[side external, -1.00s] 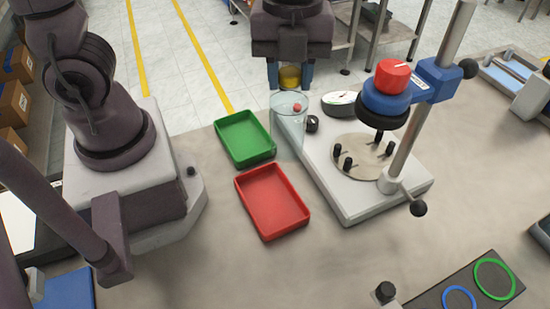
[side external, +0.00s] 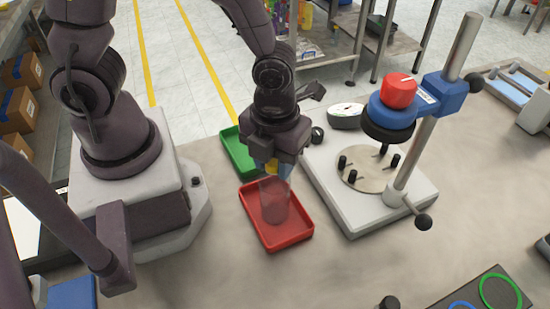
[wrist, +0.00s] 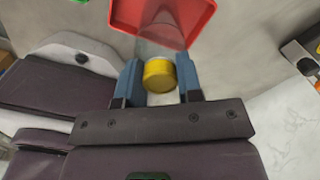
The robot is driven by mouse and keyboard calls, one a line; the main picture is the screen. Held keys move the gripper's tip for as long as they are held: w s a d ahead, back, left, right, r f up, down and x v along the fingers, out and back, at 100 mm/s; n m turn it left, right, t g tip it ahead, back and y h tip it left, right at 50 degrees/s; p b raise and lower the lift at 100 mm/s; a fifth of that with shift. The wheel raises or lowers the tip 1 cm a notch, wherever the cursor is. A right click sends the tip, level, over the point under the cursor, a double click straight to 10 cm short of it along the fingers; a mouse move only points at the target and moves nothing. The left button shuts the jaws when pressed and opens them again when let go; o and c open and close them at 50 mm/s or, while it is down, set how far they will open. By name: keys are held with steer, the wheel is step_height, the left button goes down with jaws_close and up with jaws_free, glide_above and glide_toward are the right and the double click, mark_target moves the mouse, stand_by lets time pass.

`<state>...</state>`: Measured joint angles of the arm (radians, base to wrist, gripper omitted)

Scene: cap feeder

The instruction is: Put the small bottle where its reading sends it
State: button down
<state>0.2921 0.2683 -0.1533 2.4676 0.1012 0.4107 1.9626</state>
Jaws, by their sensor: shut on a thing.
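The small bottle (side external: 273,203) is clear with a yellow cap (wrist: 160,75). My gripper (side external: 270,168) is shut on the cap, with a blue finger on each side of it in the wrist view. The bottle hangs upright over the red tray (side external: 293,242); I cannot tell if its base touches the tray floor. The red tray also shows in the wrist view (wrist: 128,14). The green tray (side external: 236,158) lies behind it, partly hidden by my gripper. The test stand's dial (side external: 346,109) has a pale face, too small to read.
The test stand (side external: 350,212) with its post, red knob (side external: 398,90) and round pegged plate stands right of the trays. A dark plate with green and blue rings (side external: 480,298) lies at the lower right. The table in front of the red tray is clear.

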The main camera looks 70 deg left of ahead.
steer(key=shift+f, duration=0.15)
steer(key=c, duration=0.8)
jaws_free()
step_height(320, 180, up, 12)
steer(key=s+a+r+n+t, duration=0.1)
steer(key=a+r+n+t, duration=0.1)
steer(key=n, duration=0.7)
steer(key=s+a+r+n+t, duration=0.1)
steer(key=a+r+n, duration=0.3)
steer(key=n, duration=0.6)
steer(key=s+a+r+n+t, duration=0.1)
steer(key=a+r+n+t, duration=0.1)
steer(key=n, duration=0.7)
steer(key=shift+a+r+n+t, duration=0.15)
steer(key=shift+a+r, duration=0.3)
steer(key=shift+a, duration=0.2)
steer(key=shift+a+r+n+t, duration=0.15)
steer(key=shift+a+r, duration=0.25)
steer(key=shift+a, duration=0.25)
